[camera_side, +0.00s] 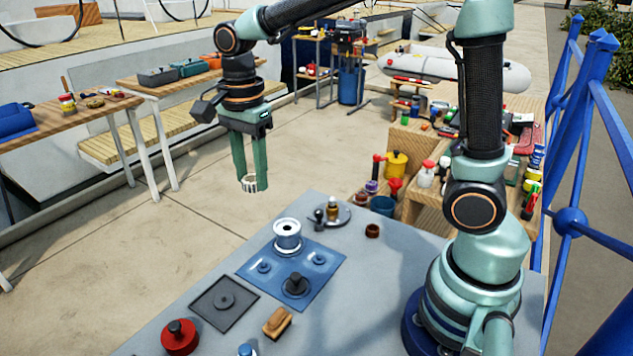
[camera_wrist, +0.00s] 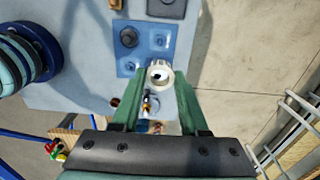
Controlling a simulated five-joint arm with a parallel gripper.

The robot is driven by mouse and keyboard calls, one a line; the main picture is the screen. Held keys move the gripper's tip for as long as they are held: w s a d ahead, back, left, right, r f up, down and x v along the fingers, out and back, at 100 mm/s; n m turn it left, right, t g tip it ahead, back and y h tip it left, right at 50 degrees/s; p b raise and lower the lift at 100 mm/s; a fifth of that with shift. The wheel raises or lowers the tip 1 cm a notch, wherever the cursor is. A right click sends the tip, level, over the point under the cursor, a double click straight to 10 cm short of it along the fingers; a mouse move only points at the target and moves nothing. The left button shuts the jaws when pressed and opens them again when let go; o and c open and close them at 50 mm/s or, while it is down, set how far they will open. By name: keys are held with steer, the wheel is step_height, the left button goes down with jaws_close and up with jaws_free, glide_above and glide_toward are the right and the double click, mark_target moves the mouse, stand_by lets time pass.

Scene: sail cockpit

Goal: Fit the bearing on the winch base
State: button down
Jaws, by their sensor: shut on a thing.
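My gripper (camera_side: 249,186) is shut on the bearing (camera_side: 250,184), a small pale ring with a notched edge, low between the fingertips. In the side view it hangs in the air past the bench's far left edge. In the wrist view the bearing (camera_wrist: 160,76) lies between the green fingers and overlaps the scene behind it. A dark round base with an upright post (camera_side: 296,286), which looks like the winch base, stands on the blue mat (camera_side: 326,263). A white drum (camera_side: 288,234) with an open top stands at the mat's far corner.
A dark square pad (camera_side: 223,302) lies left of the mat. A red round object (camera_side: 180,338) and a wooden block (camera_side: 277,322) are near the front. A dish (camera_side: 343,216) with small items and a brown cup (camera_side: 372,231) sit behind the mat.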

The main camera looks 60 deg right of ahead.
steer(key=shift+r, duration=0.1)
steer(key=shift+r, duration=1.4)
steer(key=m, duration=0.5)
glide_above(333, 198)
step_height(333, 198, down, 14)
steer(key=shift+w+f, duration=0.15)
steer(key=shift+f, duration=0.05)
steer(key=shift+d+f, duration=0.1)
steer(key=shift+f, duration=1.45)
steer(key=shift+f, duration=1.65)
